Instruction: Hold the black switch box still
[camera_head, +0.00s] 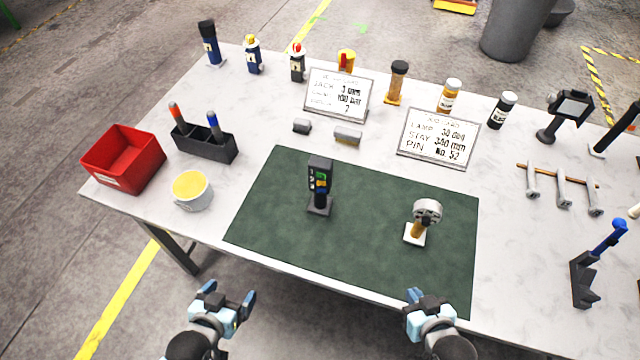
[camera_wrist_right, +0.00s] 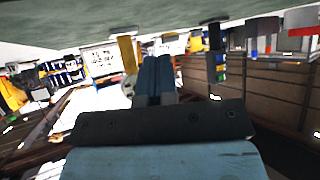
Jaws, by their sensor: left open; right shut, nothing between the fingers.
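The black switch box (camera_head: 319,177) stands upright on the green mat (camera_head: 270,225). Its face has small coloured buttons and pale markings, and it sits on a dark base. Nothing touches it. My left gripper (camera_head: 229,296) is open and empty, in front of the table's near edge, below and left of the box. My right gripper (camera_head: 416,294) is shut and empty near the mat's front edge, right of the box. Its closed blue fingers also show in the right wrist view (camera_wrist_right: 155,72).
A grey disc on a yellow post (camera_head: 426,214) stands on the mat's right side. A red bin (camera_head: 123,160), a yellow-topped cup (camera_head: 191,191) and a black holder (camera_head: 205,146) are at the left. Two sign boards (camera_head: 337,93) and several bottles line the back. The mat's front is clear.

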